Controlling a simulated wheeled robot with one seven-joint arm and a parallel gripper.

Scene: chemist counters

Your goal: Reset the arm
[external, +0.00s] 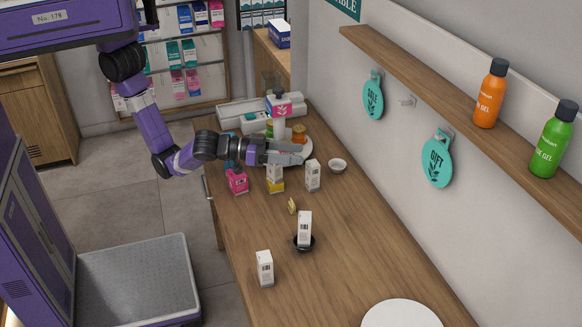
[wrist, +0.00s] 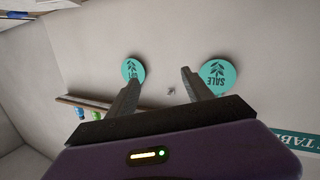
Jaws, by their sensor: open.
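My purple arm reaches over the far part of the wooden counter (external: 350,240) in the external view. That view faces the wall, with two teal round signs beyond the fingertips.
Below my gripper stand a pink box (external: 237,181), a yellow-and-white box (external: 276,180) and a white box (external: 312,176). A shelf (external: 430,85) holds an orange bottle (external: 490,95) and a green bottle (external: 553,142).

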